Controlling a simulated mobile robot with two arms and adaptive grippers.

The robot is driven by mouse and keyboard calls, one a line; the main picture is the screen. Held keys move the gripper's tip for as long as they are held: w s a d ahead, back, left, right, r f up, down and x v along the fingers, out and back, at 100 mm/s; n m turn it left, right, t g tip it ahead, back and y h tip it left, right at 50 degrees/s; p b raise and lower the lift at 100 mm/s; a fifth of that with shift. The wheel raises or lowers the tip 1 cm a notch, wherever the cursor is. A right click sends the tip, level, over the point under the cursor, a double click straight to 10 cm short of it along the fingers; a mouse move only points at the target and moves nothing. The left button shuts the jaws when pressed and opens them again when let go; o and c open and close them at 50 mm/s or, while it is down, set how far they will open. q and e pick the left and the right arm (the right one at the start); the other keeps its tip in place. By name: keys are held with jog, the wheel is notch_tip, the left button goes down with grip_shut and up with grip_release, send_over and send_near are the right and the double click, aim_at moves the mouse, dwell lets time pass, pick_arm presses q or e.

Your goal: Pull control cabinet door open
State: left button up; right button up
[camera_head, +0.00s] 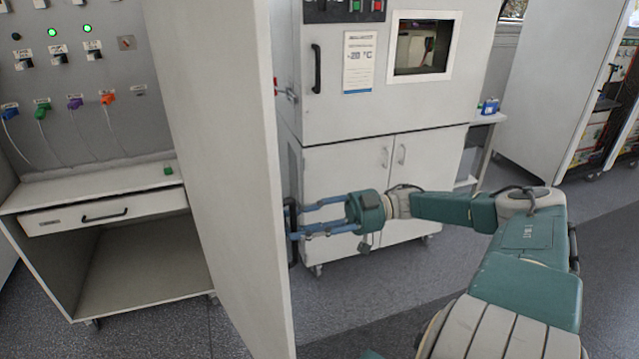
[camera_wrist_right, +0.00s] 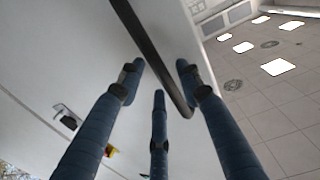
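The control cabinet door (camera_head: 225,150) is a tall light-grey panel standing swung out from the cabinet (camera_head: 95,75), whose inside shows to its left. The door's black bar handle (camera_head: 292,252) is near its free edge, partly behind my fingers. My right gripper (camera_head: 297,222) reaches it from the right, with its blue fingers at the handle. In the right wrist view, the black handle (camera_wrist_right: 143,40) runs between the fingertips of my right gripper (camera_wrist_right: 160,80). The fingers stand apart on either side of the bar and do not look closed on it. My left gripper is out of view.
A test chamber (camera_head: 345,125) with a window and lower doors stands behind my right gripper. The cabinet holds switches, coloured plugs and a drawer (camera_head: 105,212). A small table (camera_head: 485,120) stands right of the chamber. Grey floor (camera_head: 345,310) is free right of the door.

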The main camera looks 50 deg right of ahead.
jog(key=v, duration=1)
jog(key=shift+d, duration=0.4)
jog(key=shift+s+f, duration=0.1)
